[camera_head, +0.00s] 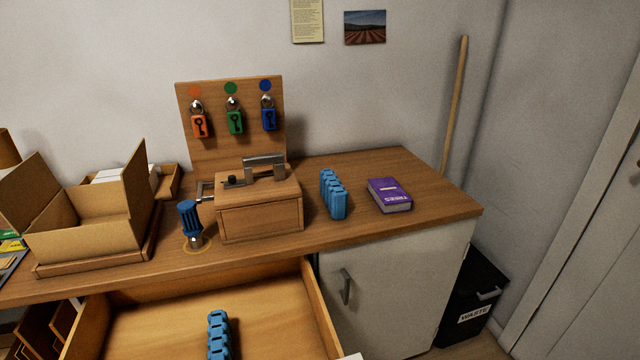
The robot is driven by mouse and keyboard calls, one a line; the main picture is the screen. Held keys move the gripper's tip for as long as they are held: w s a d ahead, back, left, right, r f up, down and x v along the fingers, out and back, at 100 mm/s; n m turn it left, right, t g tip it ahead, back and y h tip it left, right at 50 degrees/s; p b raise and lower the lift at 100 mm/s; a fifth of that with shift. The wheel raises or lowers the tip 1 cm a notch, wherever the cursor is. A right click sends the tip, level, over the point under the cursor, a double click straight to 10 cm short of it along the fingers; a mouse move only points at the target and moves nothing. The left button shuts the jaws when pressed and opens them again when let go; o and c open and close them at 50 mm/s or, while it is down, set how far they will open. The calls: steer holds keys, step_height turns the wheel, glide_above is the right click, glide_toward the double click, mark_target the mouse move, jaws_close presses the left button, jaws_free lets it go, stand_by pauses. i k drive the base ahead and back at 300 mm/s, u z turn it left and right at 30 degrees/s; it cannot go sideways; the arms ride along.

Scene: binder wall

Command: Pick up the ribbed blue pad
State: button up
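Two light-blue ribbed blocks are in view, and either could be the ribbed blue pad. One ribbed blue block (333,195) stands on the wooden counter, between a wooden box and a purple book. The other ribbed blue block (218,335) lies in the open drawer, and its lower end runs out of the picture. A darker blue ribbed handle (188,218) stands on the crank at the left of the wooden box. My gripper is not in view.
The wooden box (260,217) with a metal handle and the purple book (389,195) stand on the counter (410,165). The open drawer (150,325) juts out in front. An open cardboard box (85,238) is at left. A padlock board (215,150) stands behind.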

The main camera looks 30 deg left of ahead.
mark_target(335, 196)
steer(key=u, duration=0.4)
steer(key=i, duration=0.6)
steer(key=u, duration=1.2)
steer(key=i, duration=0.6)
steer(key=u, duration=0.55)
